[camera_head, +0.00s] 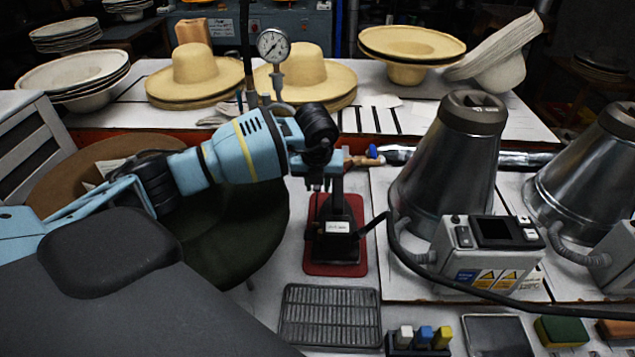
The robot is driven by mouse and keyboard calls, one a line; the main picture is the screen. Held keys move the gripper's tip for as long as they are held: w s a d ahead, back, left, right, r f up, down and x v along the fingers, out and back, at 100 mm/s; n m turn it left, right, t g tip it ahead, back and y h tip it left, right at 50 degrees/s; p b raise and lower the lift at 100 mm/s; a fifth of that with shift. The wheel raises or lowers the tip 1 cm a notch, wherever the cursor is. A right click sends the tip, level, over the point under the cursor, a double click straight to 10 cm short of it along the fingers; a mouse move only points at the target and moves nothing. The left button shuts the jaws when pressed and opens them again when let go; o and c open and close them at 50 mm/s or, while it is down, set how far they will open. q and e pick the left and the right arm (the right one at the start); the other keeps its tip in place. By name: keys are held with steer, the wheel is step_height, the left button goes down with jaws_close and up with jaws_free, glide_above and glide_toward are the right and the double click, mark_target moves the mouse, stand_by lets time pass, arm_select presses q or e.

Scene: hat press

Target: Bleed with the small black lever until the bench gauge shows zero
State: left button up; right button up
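The round white bench gauge (273,45) stands on a thin stem at the back, left of centre. Its dial is too small to read surely. A black device with a white label (338,227) stands on a red base plate (335,269) in the middle of the bench. A small black lever (374,223) slants up to the right from its side. My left gripper (322,184) points down over the top of this device, left of and above the lever. Its fingers blend with the metal parts behind, so their opening is unclear. My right gripper is out of view.
Straw hats (195,73) lie behind my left arm. A blue-handled valve (374,152) sits right of my gripper. Metal cones (455,160) and a control box (488,252) fill the right.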

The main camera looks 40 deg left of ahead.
arm_select(q)
steer(key=v, duration=0.8)
steer(key=shift+f, duration=0.15)
stand_by(0.4)
